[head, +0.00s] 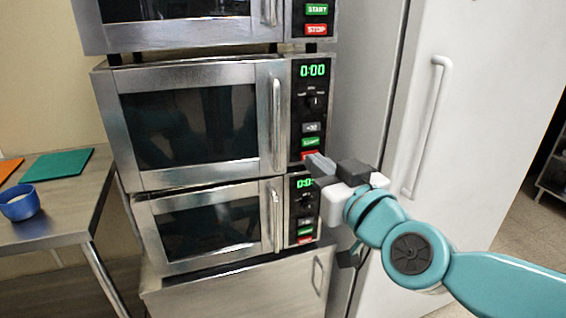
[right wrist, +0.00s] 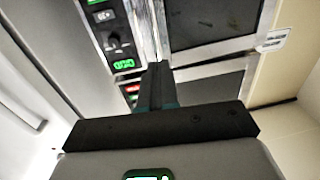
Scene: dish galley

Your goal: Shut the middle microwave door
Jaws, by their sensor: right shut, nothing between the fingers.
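The middle microwave (head: 190,125) is a steel oven with a dark glass door, a vertical bar handle (head: 277,125) on the door's right side and a control panel (head: 312,100) reading 0:00. Its door looks flush with the panel; I see no clear gap. My right gripper (head: 318,165) is shut and empty, in front of the lower end of the middle panel, right of the handle. It covers part of the red button. In the right wrist view the closed fingers (right wrist: 156,88) point toward the microwave fronts, which appear upside down. My left gripper is not in view.
Another microwave (head: 180,32) is above and one (head: 210,232) below, both with doors looking shut. A white fridge (head: 460,110) with a long handle stands close on the right. A steel table (head: 60,220) at left holds a blue bowl (head: 18,203) and a green board (head: 57,165).

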